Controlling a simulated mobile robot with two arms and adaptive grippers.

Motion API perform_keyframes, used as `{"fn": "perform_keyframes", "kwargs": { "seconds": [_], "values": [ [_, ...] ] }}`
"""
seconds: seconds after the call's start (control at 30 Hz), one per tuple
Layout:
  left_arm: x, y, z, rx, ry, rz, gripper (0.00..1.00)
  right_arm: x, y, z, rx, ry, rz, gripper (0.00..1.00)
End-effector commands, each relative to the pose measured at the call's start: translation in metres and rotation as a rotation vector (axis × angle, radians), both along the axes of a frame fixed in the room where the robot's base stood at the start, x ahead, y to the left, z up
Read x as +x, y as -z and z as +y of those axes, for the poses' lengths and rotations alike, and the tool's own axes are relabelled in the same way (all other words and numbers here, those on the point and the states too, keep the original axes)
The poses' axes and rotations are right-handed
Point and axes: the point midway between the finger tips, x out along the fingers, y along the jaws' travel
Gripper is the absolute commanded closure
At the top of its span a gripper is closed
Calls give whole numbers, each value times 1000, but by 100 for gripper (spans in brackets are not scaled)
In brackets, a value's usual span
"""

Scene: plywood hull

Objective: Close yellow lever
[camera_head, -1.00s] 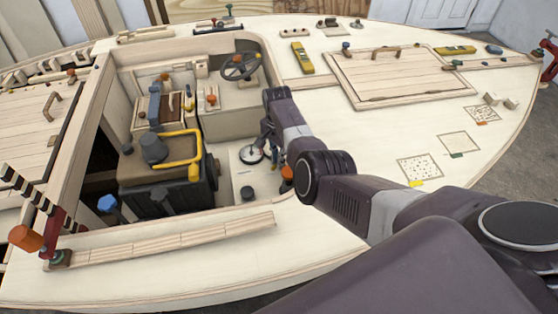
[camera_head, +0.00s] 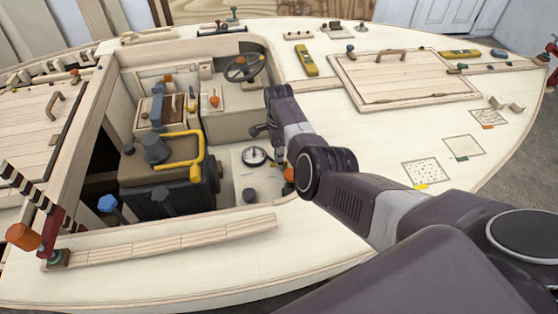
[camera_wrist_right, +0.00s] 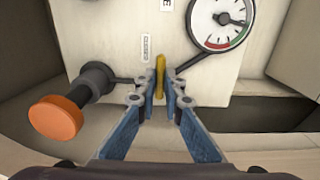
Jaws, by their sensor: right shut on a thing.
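The yellow lever (camera_wrist_right: 160,66) is a small narrow handle on a pale panel, in the middle of the right wrist view. My right gripper (camera_wrist_right: 160,98) has its blue fingers closed together around the lever's lower part. A small vertical label (camera_wrist_right: 145,47) sits just left of the lever; its lettering is hard to read. In the head view, my right gripper (camera_head: 270,137) reaches down into the cockpit, with its fingertips and the lever too small or hidden to make out. My left gripper is not in view.
A round gauge (camera_wrist_right: 221,22) is close to the right of the lever; it also shows in the head view (camera_head: 254,156). An orange knob (camera_wrist_right: 56,118) on a dark stem stands to the left. The cockpit wall and dark engine box (camera_head: 160,185) bound the space.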

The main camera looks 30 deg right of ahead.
Motion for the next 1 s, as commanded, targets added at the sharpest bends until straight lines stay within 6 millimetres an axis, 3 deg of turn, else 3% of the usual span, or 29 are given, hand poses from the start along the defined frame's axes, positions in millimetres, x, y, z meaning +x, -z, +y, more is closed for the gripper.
{"fn": "perform_keyframes", "kwargs": {
  "seconds": [0.4,0.43,0.6,1.0],
  "values": [
    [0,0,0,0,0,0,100,2,-2,-2,-3,8,-4,100],
    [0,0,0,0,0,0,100,2,-2,-2,-3,8,-4,89],
    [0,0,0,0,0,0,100,1,-1,-1,-2,7,-3,74],
    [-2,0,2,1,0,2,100,1,-7,-1,-2,6,-4,74]
  ]
}}
